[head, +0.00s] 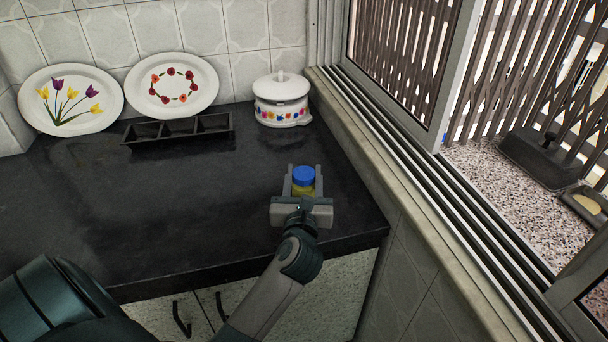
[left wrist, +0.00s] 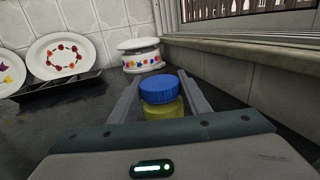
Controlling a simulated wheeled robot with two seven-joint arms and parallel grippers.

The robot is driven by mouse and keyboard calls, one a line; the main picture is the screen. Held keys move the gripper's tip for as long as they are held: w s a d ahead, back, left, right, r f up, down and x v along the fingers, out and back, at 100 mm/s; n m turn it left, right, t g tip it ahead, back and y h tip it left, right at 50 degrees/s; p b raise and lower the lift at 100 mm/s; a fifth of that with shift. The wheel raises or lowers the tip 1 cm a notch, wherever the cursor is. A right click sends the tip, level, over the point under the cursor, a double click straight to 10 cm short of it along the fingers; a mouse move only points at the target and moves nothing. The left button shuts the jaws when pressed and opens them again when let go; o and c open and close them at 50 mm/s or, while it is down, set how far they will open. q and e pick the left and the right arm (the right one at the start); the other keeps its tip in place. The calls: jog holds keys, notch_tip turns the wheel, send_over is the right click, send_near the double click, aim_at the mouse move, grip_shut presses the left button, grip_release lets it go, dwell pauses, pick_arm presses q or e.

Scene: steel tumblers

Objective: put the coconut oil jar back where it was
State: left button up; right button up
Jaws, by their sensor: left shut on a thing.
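The coconut oil jar (head: 303,181) has a blue lid and a yellowish body. It is upright near the right end of the dark counter. My left gripper (head: 303,178) is shut on it, with one finger on each side. In the left wrist view the jar (left wrist: 161,95) sits between the two fingers (left wrist: 160,88). I cannot tell whether its base touches the counter; the gripper body hides the lower part. My right gripper is not in view.
A white lidded pot (head: 282,100) with a floral band stands behind the jar. A black three-compartment tray (head: 178,130) lies before two floral plates (head: 70,99) at the wall. The window sill (head: 375,165) bounds the right side. The counter's left and middle (head: 150,200) are clear.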

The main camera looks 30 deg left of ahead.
pick_arm(q)
jog(key=o, duration=1.5)
jog(key=shift+c, duration=0.2)
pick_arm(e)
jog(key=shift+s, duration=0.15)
pick_arm(q)
jog(key=shift+r, duration=0.1)
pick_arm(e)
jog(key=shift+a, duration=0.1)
pick_arm(q)
jog(key=shift+s+d, duration=0.3)
jog(key=shift+s, duration=0.15)
jog(key=b+v, duration=0.1)
jog(key=v, duration=0.8)
jog(key=shift+s, duration=0.2)
jog(key=shift+s+d, duration=0.4)
jog(key=shift+s, duration=0.3)
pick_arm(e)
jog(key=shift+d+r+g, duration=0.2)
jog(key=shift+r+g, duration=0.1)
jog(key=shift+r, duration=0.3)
